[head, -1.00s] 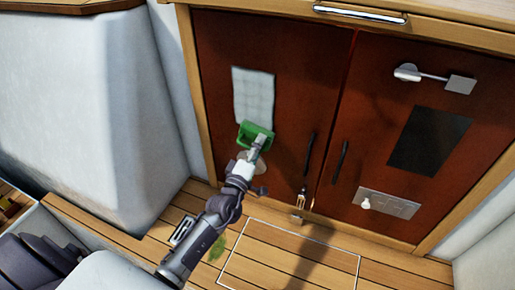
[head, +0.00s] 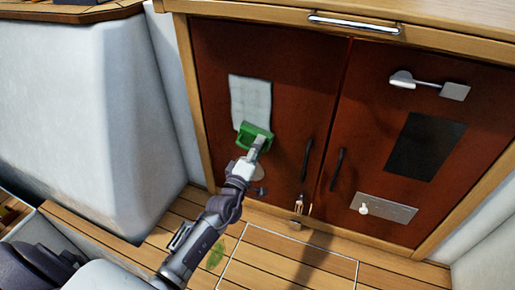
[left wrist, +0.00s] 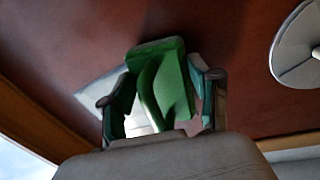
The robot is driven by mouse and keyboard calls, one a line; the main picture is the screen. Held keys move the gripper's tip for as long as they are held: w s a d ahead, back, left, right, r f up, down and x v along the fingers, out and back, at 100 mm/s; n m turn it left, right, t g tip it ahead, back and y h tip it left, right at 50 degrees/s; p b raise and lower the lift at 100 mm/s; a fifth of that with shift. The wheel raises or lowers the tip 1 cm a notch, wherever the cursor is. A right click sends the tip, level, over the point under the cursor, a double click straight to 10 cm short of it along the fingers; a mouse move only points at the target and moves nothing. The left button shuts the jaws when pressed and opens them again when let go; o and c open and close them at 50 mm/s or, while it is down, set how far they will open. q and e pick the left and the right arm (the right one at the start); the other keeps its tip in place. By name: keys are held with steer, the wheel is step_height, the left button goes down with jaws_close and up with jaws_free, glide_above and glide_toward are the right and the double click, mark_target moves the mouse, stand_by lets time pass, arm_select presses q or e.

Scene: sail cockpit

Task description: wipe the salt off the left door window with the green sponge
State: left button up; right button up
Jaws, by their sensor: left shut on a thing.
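The left door window (head: 250,97) is a whitish, cloudy pane in the red-brown left door (head: 215,45). The green sponge (head: 256,133) is at the window's lower edge and covers its lower right corner. My left gripper (head: 255,146) is shut on the sponge from below. In the left wrist view the sponge (left wrist: 165,85) stands between the two fingers (left wrist: 160,105), with a pale part of the window (left wrist: 100,95) behind it. I cannot tell whether the sponge presses on the pane. My right gripper is not in view.
Black handles (head: 307,160) flank the middle seam. A padlock (head: 298,207) hangs low near it. A round disc (left wrist: 298,45) is close by the gripper. A white wall (head: 90,120) stands at left.

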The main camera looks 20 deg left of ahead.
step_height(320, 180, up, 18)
steer(key=p, duration=1.7)
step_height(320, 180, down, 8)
steer(key=b, duration=0.7)
steer(key=shift+b, duration=0.4)
stand_by(0.6)
